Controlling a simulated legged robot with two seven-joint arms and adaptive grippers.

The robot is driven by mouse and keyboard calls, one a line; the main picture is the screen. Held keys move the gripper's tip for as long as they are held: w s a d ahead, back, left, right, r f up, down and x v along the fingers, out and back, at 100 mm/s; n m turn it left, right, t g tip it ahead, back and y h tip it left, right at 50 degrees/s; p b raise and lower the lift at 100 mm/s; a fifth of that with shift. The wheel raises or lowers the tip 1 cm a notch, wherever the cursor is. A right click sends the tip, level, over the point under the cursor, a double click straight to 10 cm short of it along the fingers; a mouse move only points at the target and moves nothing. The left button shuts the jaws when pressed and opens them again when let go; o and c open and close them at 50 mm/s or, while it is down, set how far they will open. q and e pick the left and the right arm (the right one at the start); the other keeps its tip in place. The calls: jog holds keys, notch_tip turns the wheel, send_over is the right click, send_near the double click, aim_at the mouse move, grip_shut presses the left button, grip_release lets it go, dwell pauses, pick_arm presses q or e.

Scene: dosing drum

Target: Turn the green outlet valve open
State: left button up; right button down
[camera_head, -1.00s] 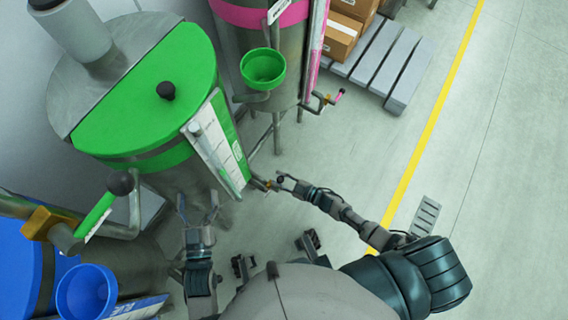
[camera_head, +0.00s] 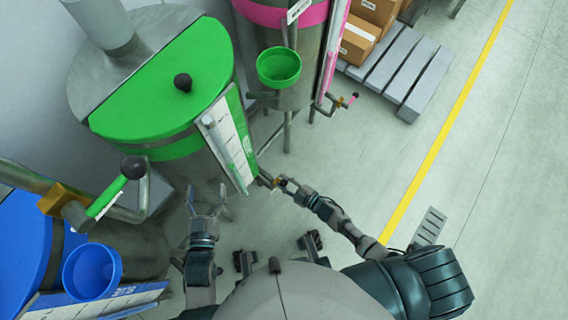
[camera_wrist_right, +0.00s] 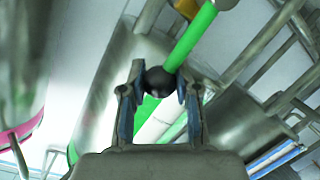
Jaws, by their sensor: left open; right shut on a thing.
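The green drum (camera_head: 165,95) stands upright at upper left in the head view. Its outlet valve (camera_head: 266,180) sticks out low on its right side, with a brass-coloured body. My right gripper (camera_head: 285,182) is at this valve. In the right wrist view, my right gripper (camera_wrist_right: 162,92) is shut on a black ball knob (camera_wrist_right: 157,82) at the end of a green lever (camera_wrist_right: 190,42). A brass fitting (camera_wrist_right: 188,7) shows beyond the lever. My left gripper (camera_head: 207,198) is open and empty in front of the drum, apart from it.
Another green lever with a black ball (camera_head: 133,167) sits over the blue drum (camera_head: 22,240) at left. A pink-banded drum (camera_head: 284,14) with a green funnel (camera_head: 278,66) stands behind. A pallet (camera_head: 400,70) holds boxes.

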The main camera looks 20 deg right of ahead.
jog(key=c, duration=0.8)
grip_release()
jog(key=shift+s+f, duration=0.25)
jog(key=shift+f, duration=0.1)
jog(key=shift+c, duration=0.2)
jog(key=shift+o, duration=0.2)
jog(key=shift+w+r, duration=0.1)
jog(key=shift+d+r, duration=0.1)
jog(key=v, duration=1.2)
